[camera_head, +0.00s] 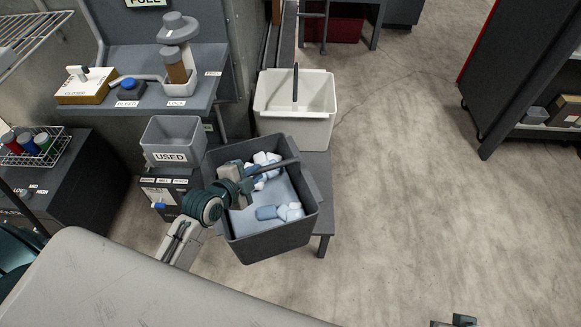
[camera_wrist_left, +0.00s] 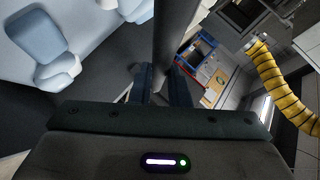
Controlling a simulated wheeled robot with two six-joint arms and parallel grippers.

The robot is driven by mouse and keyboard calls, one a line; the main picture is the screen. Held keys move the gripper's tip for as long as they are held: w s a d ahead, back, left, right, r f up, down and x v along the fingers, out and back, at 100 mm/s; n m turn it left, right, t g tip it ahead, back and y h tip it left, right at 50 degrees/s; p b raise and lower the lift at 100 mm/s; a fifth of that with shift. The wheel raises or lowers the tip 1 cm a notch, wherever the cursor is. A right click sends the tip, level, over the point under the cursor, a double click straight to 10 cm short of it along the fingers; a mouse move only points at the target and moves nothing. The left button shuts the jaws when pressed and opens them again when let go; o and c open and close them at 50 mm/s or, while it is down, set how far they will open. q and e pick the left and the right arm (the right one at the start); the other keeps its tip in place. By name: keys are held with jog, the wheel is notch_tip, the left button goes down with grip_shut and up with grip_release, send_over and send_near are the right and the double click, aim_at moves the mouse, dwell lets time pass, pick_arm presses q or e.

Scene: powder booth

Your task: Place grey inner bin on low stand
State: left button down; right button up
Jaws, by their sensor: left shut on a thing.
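The grey inner bin (camera_head: 265,246) is dark grey and holds several white and pale blue bottles (camera_head: 280,212). My left gripper (camera_head: 262,173) is shut on its bar handle, above the bin's opening. The left wrist view shows the bar (camera_wrist_left: 170,40) between the two fingers (camera_wrist_left: 164,88). The bin looks slightly turned and tilted. It overlaps the front of the low stand (camera_head: 320,168), a dark table; whether it touches the top is unclear. Part of my right gripper (camera_head: 455,321) shows at the bottom edge; its fingers are not clear.
A white bin (camera_head: 297,125) with an upright bar stands at the stand's back. A grey bin labelled USED (camera_head: 172,142) is close on the left, beside a bench (camera_head: 200,92) with labelled items. A dark shelf unit (camera_head: 520,80) stands right. Floor right of the stand is clear.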

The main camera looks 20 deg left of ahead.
pick_arm(q)
send_near(292, 154)
jog(key=w, duration=0.2)
jog(key=w+d, duration=0.1)
jog(key=w, duration=0.2)
jog(key=w+d, duration=0.1)
jog(key=w, duration=0.1)
jog(key=shift+w, duration=0.2)
jog(key=shift+f, duration=1.75)
pick_arm(e)
jog(key=shift+s+r, duration=0.1)
jog(key=shift+r, duration=0.35)
jog(key=shift+f, duration=0.15)
pick_arm(q)
jog(key=c, duration=1.4)
grip_release()
jog(key=shift+f, duration=0.1)
jog(key=shift+s, duration=0.1)
